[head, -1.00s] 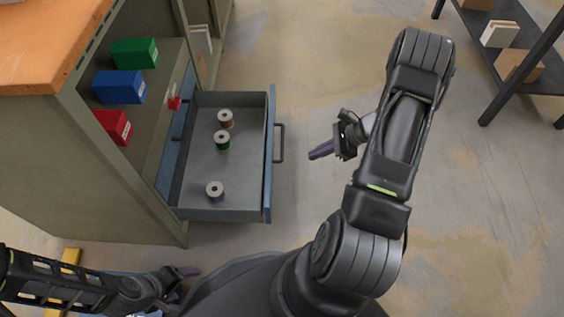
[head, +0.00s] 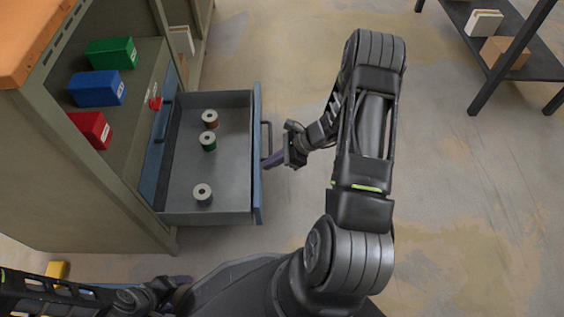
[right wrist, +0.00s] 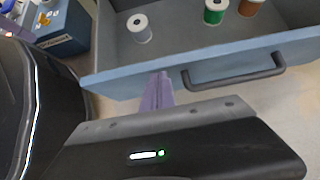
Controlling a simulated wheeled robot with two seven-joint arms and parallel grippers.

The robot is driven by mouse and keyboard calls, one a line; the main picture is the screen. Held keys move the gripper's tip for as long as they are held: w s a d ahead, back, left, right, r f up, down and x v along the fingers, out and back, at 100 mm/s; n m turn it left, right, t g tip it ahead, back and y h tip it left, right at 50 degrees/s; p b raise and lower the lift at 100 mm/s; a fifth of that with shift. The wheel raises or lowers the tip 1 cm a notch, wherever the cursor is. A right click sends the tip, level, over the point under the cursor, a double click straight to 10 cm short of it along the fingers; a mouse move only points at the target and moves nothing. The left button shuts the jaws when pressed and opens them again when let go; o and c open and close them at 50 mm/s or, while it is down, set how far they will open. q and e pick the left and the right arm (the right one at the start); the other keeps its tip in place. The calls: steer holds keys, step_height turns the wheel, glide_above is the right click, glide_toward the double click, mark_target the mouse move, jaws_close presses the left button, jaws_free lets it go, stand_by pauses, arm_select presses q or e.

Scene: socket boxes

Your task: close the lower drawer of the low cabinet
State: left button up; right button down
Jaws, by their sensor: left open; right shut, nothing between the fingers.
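The lower drawer (head: 222,212) of the low cabinet (head: 70,190) is pulled out, with a grey inside and a blue front. Its dark bar handle (head: 270,137) faces right. Several spools stand in it. My right gripper (head: 268,162) is shut and empty, with its purple fingertips at the outer face of the drawer front, near the handle's lower end. In the right wrist view the fingertips (right wrist: 160,80) overlap the blue front (right wrist: 120,80), left of the handle (right wrist: 235,82); contact cannot be told for sure. My left gripper (head: 182,281) is at the bottom left, away from the drawer.
Green (head: 111,53), blue (head: 97,89) and red (head: 91,129) boxes sit on the cabinet shelf above the drawer. A dark rack (head: 500,45) with boxes stands at the upper right. The floor right of my right arm is clear.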

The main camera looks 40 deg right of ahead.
steer(key=shift+w+a, duration=0.15)
steer(key=shift+a, duration=0.05)
stand_by(0.3)
arm_select(q)
steer(key=shift+w+f+b, duration=0.1)
steer(key=shift+f+b, duration=0.55)
steer(key=shift+f, duration=0.05)
arm_select(e)
steer(key=w+a, duration=0.9)
steer(key=a, duration=0.3)
steer(key=w+a, duration=1)
steer(key=a, duration=0.3)
steer(key=shift+w+a, duration=0.15)
steer(key=shift+a, duration=0.05)
steer(key=shift+r, duration=0.15)
